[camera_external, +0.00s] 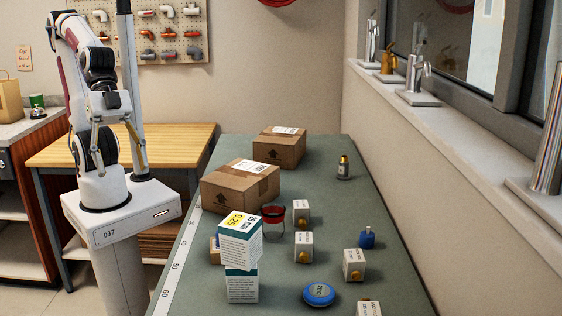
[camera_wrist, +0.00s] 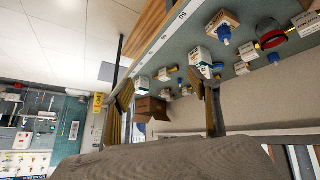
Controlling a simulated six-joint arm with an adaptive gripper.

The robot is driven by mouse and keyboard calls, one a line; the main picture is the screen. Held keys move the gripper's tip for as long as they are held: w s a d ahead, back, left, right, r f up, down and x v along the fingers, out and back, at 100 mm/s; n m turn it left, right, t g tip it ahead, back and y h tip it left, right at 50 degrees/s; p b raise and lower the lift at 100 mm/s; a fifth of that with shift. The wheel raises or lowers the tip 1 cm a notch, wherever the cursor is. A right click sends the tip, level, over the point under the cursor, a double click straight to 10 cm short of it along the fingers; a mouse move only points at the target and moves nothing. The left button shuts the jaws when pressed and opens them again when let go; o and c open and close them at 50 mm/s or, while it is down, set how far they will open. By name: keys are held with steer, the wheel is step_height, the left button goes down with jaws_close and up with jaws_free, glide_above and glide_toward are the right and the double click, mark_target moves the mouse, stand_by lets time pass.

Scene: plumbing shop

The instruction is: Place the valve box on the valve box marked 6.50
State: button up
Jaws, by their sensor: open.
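A white and teal valve box (camera_external: 240,245) with a yellow label on top stands near the front of the green bench. It appears to rest, slightly turned, on a second white and teal box (camera_external: 242,288). The yellow label has a number, but I cannot read it surely, and no 6.50 mark is legible. Small white boxes with brass-coloured fittings (camera_external: 304,247) stand to the right. In the wrist view, my gripper (camera_wrist: 162,82) is open and its jaws show no held object. In the external view my arm is folded back at the left, away from the boxes.
Two cardboard cartons (camera_external: 240,187) (camera_external: 280,148) stand on the bench's left side. Taps line the sill at right.

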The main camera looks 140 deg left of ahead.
steer(key=s+a+g+y, duration=0.1)
steer(key=s+a, duration=0.3)
steer(key=s, duration=0.5)
steer(key=shift+a+f+g+y, duration=0.2)
steer(key=shift+f+g+y, duration=0.1)
steer(key=shift+g, duration=0.2)
